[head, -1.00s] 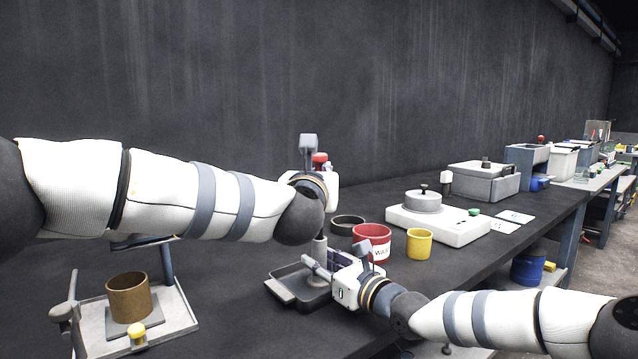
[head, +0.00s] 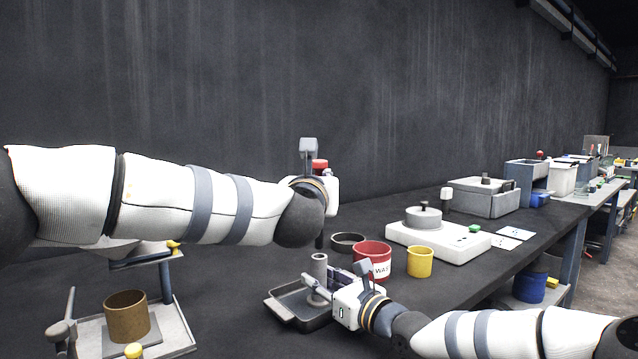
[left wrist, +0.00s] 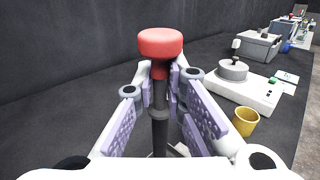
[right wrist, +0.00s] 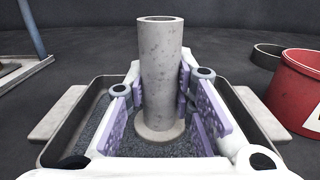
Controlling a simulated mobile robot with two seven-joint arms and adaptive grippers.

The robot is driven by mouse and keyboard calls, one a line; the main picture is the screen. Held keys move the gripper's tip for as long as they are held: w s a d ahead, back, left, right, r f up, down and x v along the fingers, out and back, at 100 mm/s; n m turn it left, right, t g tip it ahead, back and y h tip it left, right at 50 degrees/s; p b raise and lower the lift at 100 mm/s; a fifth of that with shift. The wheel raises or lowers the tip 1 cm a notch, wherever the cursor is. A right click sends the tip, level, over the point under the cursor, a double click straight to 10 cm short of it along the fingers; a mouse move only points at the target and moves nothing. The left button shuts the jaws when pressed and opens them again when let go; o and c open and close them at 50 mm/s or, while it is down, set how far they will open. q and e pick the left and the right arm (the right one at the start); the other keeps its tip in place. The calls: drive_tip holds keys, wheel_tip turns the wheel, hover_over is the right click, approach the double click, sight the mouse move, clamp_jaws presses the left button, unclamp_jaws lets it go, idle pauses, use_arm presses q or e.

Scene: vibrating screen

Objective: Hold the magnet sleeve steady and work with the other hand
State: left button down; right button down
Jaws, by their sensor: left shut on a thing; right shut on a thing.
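The grey magnet sleeve (head: 319,266) is an upright tube with a wide foot; its open top shows in the right wrist view (right wrist: 161,70). My right gripper (head: 335,292) is shut on the sleeve, low on the tube, above a dark tray (head: 290,318). My left gripper (head: 325,190) is shut on a dark rod (left wrist: 159,125) with a red knob (left wrist: 160,43). The rod hangs upright above the sleeve; its lower end (head: 319,241) is just over the open mouth. My left forearm hides part of the left gripper in the head view.
A red cup (head: 372,262), a yellow cup (head: 419,262) and a dark ring (head: 347,242) stand right of the sleeve. A white device (head: 440,240) lies beyond. A brown cup (head: 127,318) stands on a light stand at left. Dark granules (right wrist: 100,125) lie in the tray.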

sight(319, 160)
drive_tip(key=shift+f, duration=0.35)
use_arm(q)
drive_tip(key=shift+r, duration=3.45)
use_arm(e)
drive_tip(key=c, duration=1.7)
unclamp_jaws()
use_arm(q)
drive_tip(key=shift+w, duration=0.1)
use_arm(e)
drive_tip(key=shift+o, duration=0.5)
drive_tip(key=shift+r, duration=0.1)
drive_tip(key=o, duration=0.5)
drive_tip(key=shift+r, duration=0.2)
drive_tip(key=c, duration=0.6)
